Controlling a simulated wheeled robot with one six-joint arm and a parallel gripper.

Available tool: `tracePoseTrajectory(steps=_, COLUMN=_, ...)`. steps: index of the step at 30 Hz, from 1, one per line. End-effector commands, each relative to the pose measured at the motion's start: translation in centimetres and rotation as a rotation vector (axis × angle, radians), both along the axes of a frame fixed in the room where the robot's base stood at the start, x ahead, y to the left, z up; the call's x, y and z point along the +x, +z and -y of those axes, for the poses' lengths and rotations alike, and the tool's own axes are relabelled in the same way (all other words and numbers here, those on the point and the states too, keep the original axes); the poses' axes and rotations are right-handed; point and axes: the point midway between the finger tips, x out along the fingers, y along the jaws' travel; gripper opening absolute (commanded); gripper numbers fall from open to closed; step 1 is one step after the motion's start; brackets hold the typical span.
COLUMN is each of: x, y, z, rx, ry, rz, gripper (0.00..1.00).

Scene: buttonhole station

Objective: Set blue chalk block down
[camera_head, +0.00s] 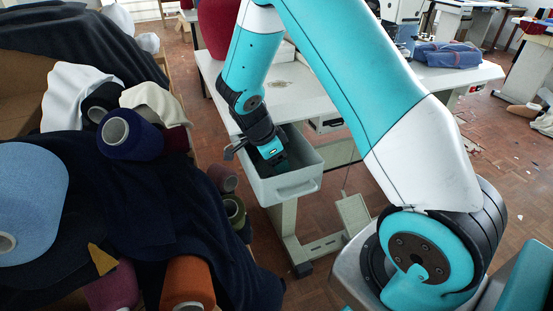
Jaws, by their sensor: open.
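My gripper (278,163) reaches down into a pale grey bin (293,189) at the centre of the view. Its dark fingers are open and partly hidden by the bin's shadow and the wrist above. I cannot make out the blue chalk block; the bin floor under the gripper is mostly hidden.
The bin is at the near end of a white work table (300,98). At left, dark cloth (205,215) carries thread cones, including a navy one (131,134), a light blue one (35,195) and an orange one (188,284). Folded blue cloth (447,54) lies at back right.

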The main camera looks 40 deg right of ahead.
Motion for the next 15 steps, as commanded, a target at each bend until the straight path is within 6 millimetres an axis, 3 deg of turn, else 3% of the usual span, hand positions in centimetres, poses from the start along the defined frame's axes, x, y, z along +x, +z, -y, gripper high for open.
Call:
tracePoseTrajectory(steps=5, x=0.1, y=1.2, z=-0.3, rx=0.0, ry=0.001, rz=0.003, gripper=0.67)
tracePoseTrajectory(steps=15, x=0.9, y=7.9, z=-3.0, rx=0.0, ry=0.002, rz=0.004, gripper=0.67)
